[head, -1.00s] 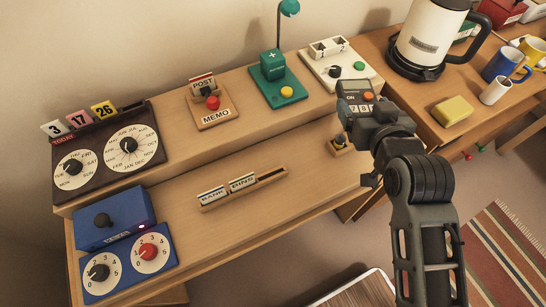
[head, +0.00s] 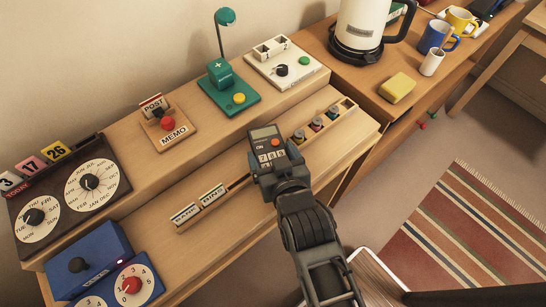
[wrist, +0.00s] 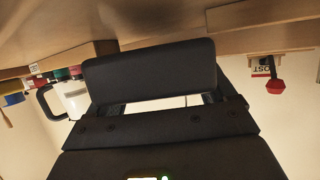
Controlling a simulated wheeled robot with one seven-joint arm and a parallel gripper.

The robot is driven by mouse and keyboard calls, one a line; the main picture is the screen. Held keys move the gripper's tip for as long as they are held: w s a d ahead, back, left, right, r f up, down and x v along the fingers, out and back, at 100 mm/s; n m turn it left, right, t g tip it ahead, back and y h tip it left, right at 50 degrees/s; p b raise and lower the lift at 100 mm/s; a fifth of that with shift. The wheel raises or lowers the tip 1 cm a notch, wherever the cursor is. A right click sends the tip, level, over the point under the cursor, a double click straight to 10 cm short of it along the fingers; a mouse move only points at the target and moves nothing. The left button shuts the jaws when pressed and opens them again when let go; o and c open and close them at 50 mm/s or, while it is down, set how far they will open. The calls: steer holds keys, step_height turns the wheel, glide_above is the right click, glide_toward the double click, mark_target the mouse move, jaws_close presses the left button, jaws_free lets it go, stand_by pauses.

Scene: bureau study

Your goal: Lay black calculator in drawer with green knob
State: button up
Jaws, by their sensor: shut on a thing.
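The black calculator (head: 268,146), with an orange key and pale keys, is held upright in my gripper (head: 277,172) above the front desk surface. In the wrist view a dark flat slab (wrist: 150,75), apparently the calculator's back, fills the space at the jaws. The fingertips are mostly hidden. A green knob (head: 433,114) shows low at the front of the right-hand desk, with a red knob (head: 422,126) beside it. The drawer's inside is not visible, and I cannot tell whether it is open. My gripper is well to the left of the green knob.
A rack of small bottles (head: 318,124) stands just right of the calculator, and a BANK/BINS sign holder (head: 200,205) to its left. On the right desk are a kettle (head: 357,30), a yellow block (head: 397,87) and mugs (head: 437,37).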

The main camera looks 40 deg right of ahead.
steer(key=shift+f, duration=0.95)
steer(key=shift+f, duration=0.1)
steer(key=o, duration=1)
